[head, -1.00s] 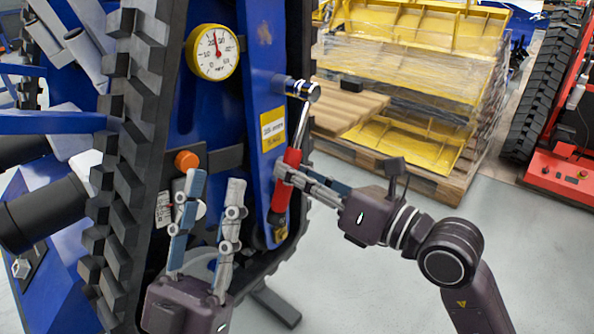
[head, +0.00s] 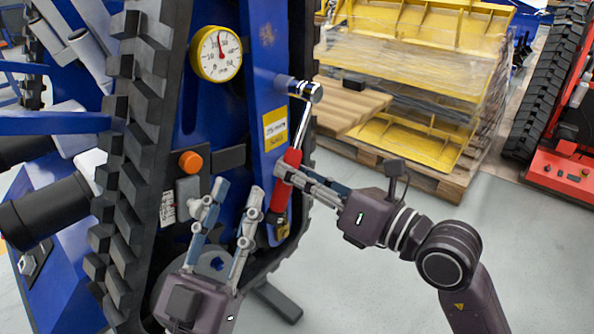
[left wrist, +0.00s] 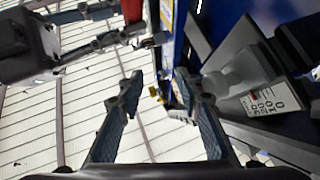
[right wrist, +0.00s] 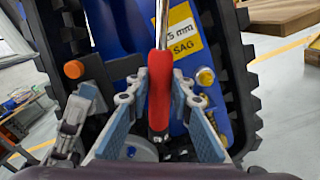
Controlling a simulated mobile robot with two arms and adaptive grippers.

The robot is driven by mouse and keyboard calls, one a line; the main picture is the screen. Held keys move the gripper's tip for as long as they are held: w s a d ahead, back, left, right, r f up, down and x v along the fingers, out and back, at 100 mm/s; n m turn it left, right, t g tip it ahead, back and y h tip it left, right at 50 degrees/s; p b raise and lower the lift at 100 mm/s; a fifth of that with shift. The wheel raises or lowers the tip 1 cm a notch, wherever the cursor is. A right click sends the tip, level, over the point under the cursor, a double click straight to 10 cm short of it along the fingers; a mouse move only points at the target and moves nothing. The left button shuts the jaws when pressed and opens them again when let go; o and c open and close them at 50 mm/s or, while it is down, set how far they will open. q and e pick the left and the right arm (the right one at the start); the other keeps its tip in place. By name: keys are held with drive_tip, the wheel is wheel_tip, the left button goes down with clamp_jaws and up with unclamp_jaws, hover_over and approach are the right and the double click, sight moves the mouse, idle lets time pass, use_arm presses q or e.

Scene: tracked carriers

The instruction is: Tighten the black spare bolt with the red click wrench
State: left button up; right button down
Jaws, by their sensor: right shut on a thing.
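The red click wrench (head: 280,192) has a red handle and a shiny shaft. My left gripper (head: 238,187) is open and empty, left of the handle and in front of the blue frame. Its spread fingers show in the left wrist view (left wrist: 160,90).
The blue frame (head: 272,60) carries a round yellow-rimmed gauge (head: 216,53), an orange knob (head: 190,161) and a yellow-and-white label (head: 275,129). Black track (head: 135,160) runs close on the left. A pallet (head: 420,172) with wrapped yellow parts stands behind.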

use_arm(q)
drive_tip(key=shift+w+f+g, duration=0.4)
drive_tip(key=shift+w+f, duration=0.1)
drive_tip(key=shift+f, duration=0.1)
use_arm(e)
drive_tip(key=shift+s+a+r, duration=0.1)
drive_tip(key=shift+s+r, duration=0.05)
drive_tip(key=shift+s, duration=0.05)
use_arm(q)
drive_tip(key=shift+w, duration=0.1)
drive_tip(key=f+g, duration=0.1)
drive_tip(key=w+f+g+y+p, duration=0.1)
drive_tip(key=f, duration=0.1)
drive_tip(key=w+f+g, duration=0.1)
drive_tip(key=f, duration=0.1)
drive_tip(key=shift+a+p, duration=0.1)
drive_tip(key=shift+p, duration=0.2)
use_arm(e)
drive_tip(key=shift+s+a+r+m, duration=0.2)
drive_tip(key=shift+s+m, duration=0.05)
drive_tip(key=shift+m, duration=0.15)
